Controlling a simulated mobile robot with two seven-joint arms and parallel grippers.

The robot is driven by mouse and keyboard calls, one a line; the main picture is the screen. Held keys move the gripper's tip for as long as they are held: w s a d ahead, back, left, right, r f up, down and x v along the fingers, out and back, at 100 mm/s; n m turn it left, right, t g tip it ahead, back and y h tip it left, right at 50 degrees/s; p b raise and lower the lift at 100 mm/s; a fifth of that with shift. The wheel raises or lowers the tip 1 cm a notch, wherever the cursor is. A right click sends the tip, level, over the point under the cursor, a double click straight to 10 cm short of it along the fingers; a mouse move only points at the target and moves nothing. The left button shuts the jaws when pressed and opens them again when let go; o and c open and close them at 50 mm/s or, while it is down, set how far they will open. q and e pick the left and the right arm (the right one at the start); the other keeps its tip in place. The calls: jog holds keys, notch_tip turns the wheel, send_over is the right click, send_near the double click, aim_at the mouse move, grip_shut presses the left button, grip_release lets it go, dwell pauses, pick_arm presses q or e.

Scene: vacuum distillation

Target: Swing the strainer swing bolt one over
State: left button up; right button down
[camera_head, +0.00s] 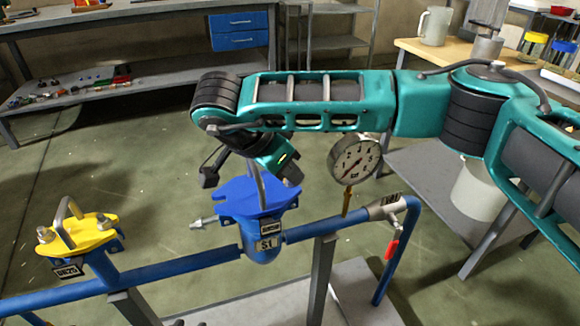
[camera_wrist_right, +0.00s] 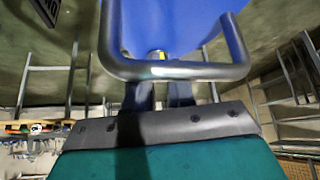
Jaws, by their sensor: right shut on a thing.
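The blue strainer (camera_head: 262,243), labelled S1, sits in the blue pipe run, with its blue lid (camera_head: 245,194) on top. A swing bolt (camera_head: 203,221) sticks out level from its left side. My right gripper (camera_head: 258,163) is above the lid, shut on the lid's grey metal handle (camera_head: 256,183). In the right wrist view the handle (camera_wrist_right: 175,71) crosses in front of the fingers (camera_wrist_right: 165,96) and hides their tips; the blue lid (camera_wrist_right: 180,25) lies beyond. I cannot tell whether the lid is seated or slightly raised. Other bolts are hidden. My left gripper is not in view.
A pressure gauge (camera_head: 354,159) stands close to the right of the strainer, under my right arm. A yellow-lidded strainer (camera_head: 75,236) is at left. A red-handled valve (camera_head: 391,249) hangs at right. A bench (camera_head: 130,12) is behind. The floor left of the strainer is clear.

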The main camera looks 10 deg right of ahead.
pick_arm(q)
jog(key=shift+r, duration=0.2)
pick_arm(e)
jog(key=shift+a, duration=0.1)
jog(key=c, duration=1.2)
grip_release()
pick_arm(q)
jog(key=p, duration=0.1)
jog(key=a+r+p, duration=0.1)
jog(key=p, duration=0.1)
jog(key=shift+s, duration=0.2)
pick_arm(e)
jog(key=v, duration=1.3)
jog(key=shift+f, duration=0.1)
